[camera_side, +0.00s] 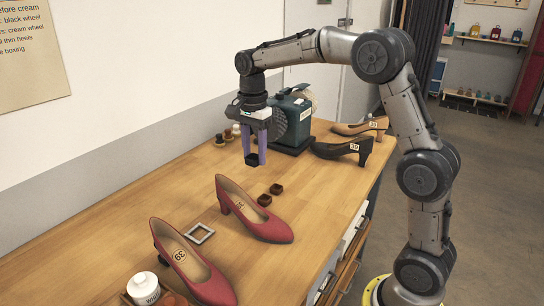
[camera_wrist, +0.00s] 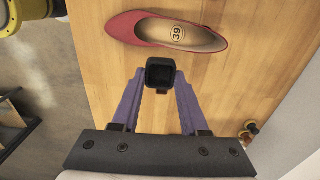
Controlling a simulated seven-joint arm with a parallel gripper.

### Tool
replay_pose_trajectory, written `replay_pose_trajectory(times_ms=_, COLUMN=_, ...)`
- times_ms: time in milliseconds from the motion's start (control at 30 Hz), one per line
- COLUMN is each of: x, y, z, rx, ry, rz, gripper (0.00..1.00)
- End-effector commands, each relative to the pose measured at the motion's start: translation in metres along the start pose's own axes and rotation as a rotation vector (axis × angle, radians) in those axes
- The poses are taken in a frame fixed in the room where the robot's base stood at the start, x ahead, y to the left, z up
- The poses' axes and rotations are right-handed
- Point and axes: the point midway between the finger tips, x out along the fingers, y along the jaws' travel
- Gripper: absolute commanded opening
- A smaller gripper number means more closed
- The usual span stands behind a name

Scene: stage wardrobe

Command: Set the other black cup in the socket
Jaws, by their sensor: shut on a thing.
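My gripper (camera_side: 255,153) has purple fingers pointing down and is shut on a small square black cup (camera_side: 252,160), held above the table. In the wrist view the black cup (camera_wrist: 160,72) sits between the fingertips, its open hollow facing the camera. Two small dark brown square cups, a nearer one (camera_side: 264,200) and a farther one (camera_side: 277,189), stand on the table beside a red shoe. A square pale metal frame (camera_side: 200,233) lies flat on the table between two red shoes; I cannot tell whether it is the socket.
Red shoes (camera_side: 252,215) (camera_side: 190,268) flank the frame. A white jar (camera_side: 143,288) stands at the front. A dark green machine (camera_side: 292,124) stands behind my gripper, with black (camera_side: 343,149) and tan (camera_side: 362,127) shoes to its right. Small bottles (camera_side: 228,135) stand near the wall.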

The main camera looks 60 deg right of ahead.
Motion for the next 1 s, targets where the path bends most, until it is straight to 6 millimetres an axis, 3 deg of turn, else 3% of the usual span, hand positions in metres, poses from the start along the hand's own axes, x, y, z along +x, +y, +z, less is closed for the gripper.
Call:
replay_pose_trajectory(times_ms=300, x=0.001, y=-0.06, z=0.077, rx=-0.007, ry=0.0, rz=0.002, gripper=0.0)
replay_pose_trajectory(times_ms=633, x=0.005, y=-0.089, z=0.14, rx=-0.004, ry=0.0, rz=0.001, gripper=0.0)
replay_pose_trajectory(times_ms=1000, x=0.081, y=-0.087, z=0.138, rx=0.0, ry=0.0, rz=0.005, gripper=0.0)
